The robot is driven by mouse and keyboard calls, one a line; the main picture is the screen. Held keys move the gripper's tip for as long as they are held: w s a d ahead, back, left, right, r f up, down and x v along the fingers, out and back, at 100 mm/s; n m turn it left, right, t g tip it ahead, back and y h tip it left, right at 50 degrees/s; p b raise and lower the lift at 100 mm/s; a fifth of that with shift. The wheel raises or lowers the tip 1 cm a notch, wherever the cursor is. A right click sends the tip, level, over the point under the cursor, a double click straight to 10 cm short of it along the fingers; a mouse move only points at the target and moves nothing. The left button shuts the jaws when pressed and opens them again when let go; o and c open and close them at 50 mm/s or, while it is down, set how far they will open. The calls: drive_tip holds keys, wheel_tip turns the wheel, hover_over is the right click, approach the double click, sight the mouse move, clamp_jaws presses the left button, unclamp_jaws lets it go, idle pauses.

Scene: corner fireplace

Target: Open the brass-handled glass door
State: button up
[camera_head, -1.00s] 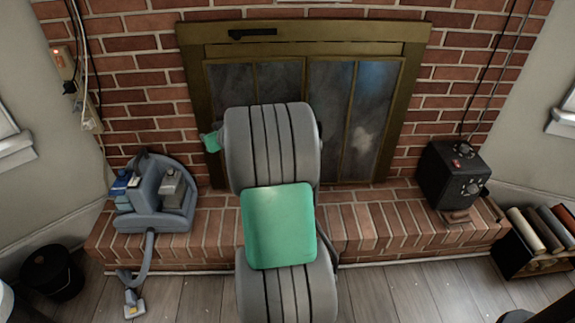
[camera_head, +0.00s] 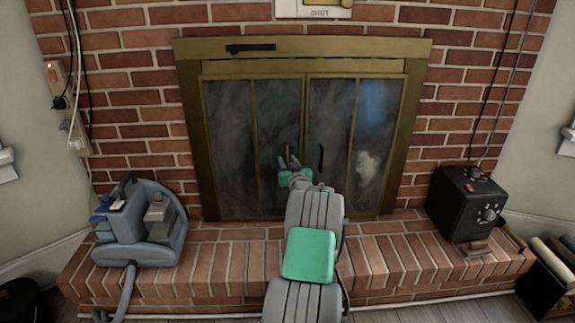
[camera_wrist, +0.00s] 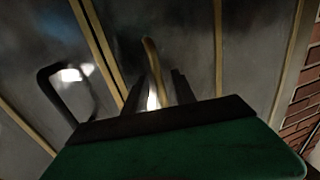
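The brass-handled glass door (camera_head: 228,130) is the left half of the brass-framed fireplace front in the head view, and it looks shut. Its upright brass handle (camera_head: 287,148) is partly hidden by my gripper (camera_head: 289,160), which is raised in front of it. In the wrist view the brass handle (camera_wrist: 152,62) shows between the two dark, spread fingers of my gripper (camera_wrist: 160,85). I cannot tell whether either finger touches it. The other door (camera_head: 375,130) has a black handle (camera_head: 321,157), which shows at the left in the wrist view (camera_wrist: 45,90).
A raised brick hearth (camera_head: 240,265) runs below the doors. A blue-grey cleaning machine (camera_head: 145,225) stands on it at left, and a black box with knobs (camera_head: 467,203) at right. A black lever (camera_head: 250,48) sits on the upper frame. The hearth's middle holds no objects.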

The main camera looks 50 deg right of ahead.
clamp_jaws()
idle(1.4)
